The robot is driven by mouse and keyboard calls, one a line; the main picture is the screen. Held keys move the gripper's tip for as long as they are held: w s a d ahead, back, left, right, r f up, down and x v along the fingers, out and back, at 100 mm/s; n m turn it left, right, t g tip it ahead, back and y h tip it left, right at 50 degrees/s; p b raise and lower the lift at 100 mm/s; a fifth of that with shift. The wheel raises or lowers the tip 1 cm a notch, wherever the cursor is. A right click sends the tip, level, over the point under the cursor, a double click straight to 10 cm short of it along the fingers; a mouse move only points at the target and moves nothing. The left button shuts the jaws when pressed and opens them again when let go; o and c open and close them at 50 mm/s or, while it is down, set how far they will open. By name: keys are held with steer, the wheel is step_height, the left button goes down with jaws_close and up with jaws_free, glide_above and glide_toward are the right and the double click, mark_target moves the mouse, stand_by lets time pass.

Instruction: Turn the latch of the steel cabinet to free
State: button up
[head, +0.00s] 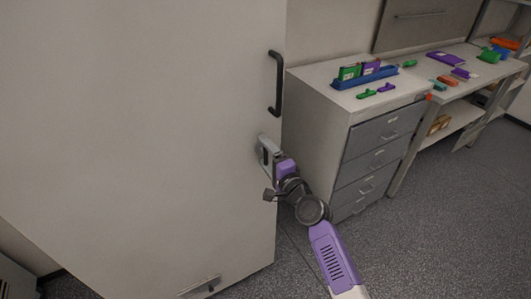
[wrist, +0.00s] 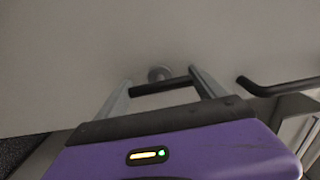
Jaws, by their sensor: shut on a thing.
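The steel cabinet (head: 140,120) is a tall pale door face filling the left of the head view. It also fills the upper part of the wrist view (wrist: 70,50). My gripper (head: 264,153) is at the cabinet's right side, below the black handle. In the wrist view my gripper (wrist: 163,88) is shut on the latch (wrist: 165,87), a dark bar lying across between the two fingers. A round grey hub sits behind the bar on the cabinet face. In the head view my fingers mostly hide the latch, so I cannot tell its angle there.
The black handle (head: 276,83) stands out above my gripper and shows right of my fingers in the wrist view (wrist: 280,86). A grey drawer unit (head: 315,125) stands close on the right, bearing a blue tray (head: 362,80) and small coloured items. Grey floor lies open at the lower right.

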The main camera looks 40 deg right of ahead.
stand_by(0.5)
steer(key=o, duration=1.3)
steer(key=shift+o, duration=0.2)
steer(key=b+v, duration=0.1)
steer(key=v, duration=0.7)
steer(key=shift+w, duration=0.1)
steer(key=shift+d, duration=0.1)
